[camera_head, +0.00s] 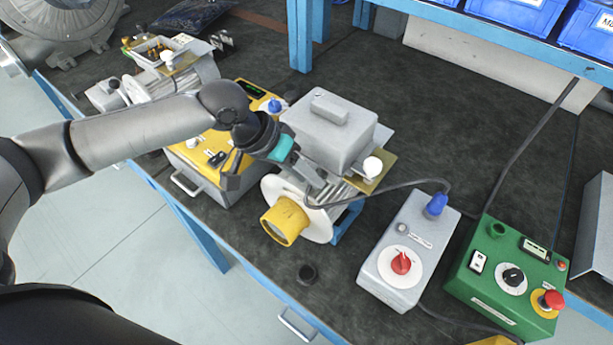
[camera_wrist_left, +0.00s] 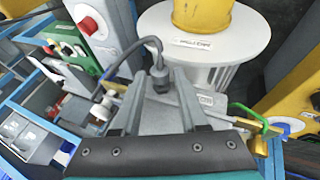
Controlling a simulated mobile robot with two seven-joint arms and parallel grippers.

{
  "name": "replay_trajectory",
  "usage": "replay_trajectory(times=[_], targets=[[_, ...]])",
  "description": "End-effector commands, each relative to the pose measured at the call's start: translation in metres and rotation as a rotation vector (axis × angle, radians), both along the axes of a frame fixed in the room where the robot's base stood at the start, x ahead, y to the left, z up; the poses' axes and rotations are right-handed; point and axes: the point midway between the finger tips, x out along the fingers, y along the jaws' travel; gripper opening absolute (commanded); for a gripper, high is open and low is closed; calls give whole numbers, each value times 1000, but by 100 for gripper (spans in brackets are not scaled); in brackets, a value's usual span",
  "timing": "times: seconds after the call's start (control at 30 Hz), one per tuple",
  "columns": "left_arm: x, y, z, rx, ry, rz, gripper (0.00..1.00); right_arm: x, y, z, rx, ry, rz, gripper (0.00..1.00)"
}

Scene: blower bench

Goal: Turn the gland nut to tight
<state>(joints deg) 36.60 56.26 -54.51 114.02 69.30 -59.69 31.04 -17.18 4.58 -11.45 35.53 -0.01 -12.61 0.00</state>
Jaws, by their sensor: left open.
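The gland nut (camera_wrist_left: 160,80) shows in the left wrist view as a small dark fitting where the dark cable (camera_wrist_left: 151,50) meets the motor beside the white flange (camera_wrist_left: 245,40). My left gripper (camera_wrist_left: 168,82) is open, its two grey fingers reaching toward the nut, one on either side of it in the picture. I cannot tell whether they touch it. In the head view my left gripper (camera_head: 312,186) is at the side of the blower motor with the grey terminal box (camera_head: 325,130). There the gripper hides the nut. My right gripper is not in view.
The yellow outlet (camera_head: 284,221) projects from the motor's white flange. A grey switch box (camera_head: 385,265) with a red knob and a green control box (camera_head: 490,290) stand to the right. A yellow instrument box (camera_head: 190,168) stands left. A black ring (camera_head: 307,273) lies near the front edge.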

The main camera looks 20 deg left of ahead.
Motion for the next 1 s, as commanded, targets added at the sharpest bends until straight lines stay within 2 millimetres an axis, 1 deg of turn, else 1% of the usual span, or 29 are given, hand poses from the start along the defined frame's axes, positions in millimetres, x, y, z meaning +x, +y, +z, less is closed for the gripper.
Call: replay_trajectory(times=[0.1, 0.37, 0.47, 0.7, 0.77, 1.0], targets=[[1, -3, -5, 1, -1, -1, 43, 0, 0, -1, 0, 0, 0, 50], [2, -3, -6, 1, -2, 0, 43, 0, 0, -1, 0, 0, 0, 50], [2, -3, -5, 1, -2, 0, 33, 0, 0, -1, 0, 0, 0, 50], [2, -3, -5, 1, -2, 0, 6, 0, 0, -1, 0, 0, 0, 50], [2, -3, -5, 1, -2, 0, 0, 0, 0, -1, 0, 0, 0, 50], [2, -3, -5, 1, -2, 0, 0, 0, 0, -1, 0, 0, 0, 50]])
